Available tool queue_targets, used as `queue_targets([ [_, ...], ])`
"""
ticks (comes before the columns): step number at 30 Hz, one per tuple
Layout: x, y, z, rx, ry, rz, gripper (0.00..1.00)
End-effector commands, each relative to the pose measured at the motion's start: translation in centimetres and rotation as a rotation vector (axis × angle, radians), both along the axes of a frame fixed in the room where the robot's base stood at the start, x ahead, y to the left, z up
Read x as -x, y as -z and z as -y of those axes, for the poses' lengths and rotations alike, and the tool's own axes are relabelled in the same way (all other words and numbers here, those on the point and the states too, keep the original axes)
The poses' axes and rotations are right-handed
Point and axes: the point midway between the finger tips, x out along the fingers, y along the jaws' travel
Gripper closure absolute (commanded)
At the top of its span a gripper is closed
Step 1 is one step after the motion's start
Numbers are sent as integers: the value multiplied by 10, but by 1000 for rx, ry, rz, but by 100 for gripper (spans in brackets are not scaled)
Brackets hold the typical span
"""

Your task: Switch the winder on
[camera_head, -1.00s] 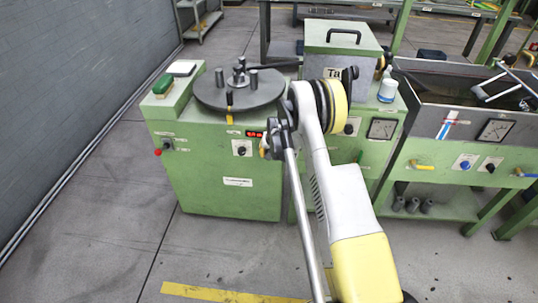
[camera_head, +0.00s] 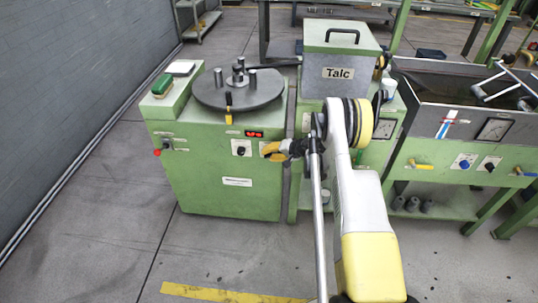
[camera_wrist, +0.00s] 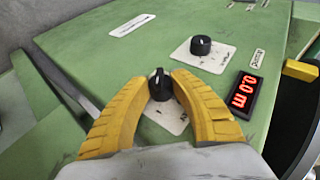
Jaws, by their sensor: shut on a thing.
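The winder (camera_head: 205,195) is a green cabinet with a dark round turntable (camera_head: 215,98) on top. Its red display (camera_head: 255,134) is lit and reads 0.0 m in the wrist view (camera_wrist: 243,94). My gripper (camera_head: 268,150) is at the right of its front panel. In the wrist view my gripper's yellow fingers (camera_wrist: 164,82) are shut on a black knob (camera_wrist: 159,88) with a white pointer line, on a white plate. The head view hides this knob behind my gripper. A second black knob (camera_head: 241,148) is to its left, free of the fingers, also in the wrist view (camera_wrist: 200,45).
A red button (camera_head: 157,152) is at the panel's left end. A yellow-black lever (camera_head: 229,110) stands by the turntable. The Talc box (camera_head: 338,72) and a metal trough (camera_head: 460,105) are at the right. The floor in front is clear.

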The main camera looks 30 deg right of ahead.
Motion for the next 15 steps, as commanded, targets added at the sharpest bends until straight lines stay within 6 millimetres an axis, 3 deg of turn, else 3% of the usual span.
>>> queue_targets([
  [15, 0, 1, 0, -27, -1, 17, 100],
])
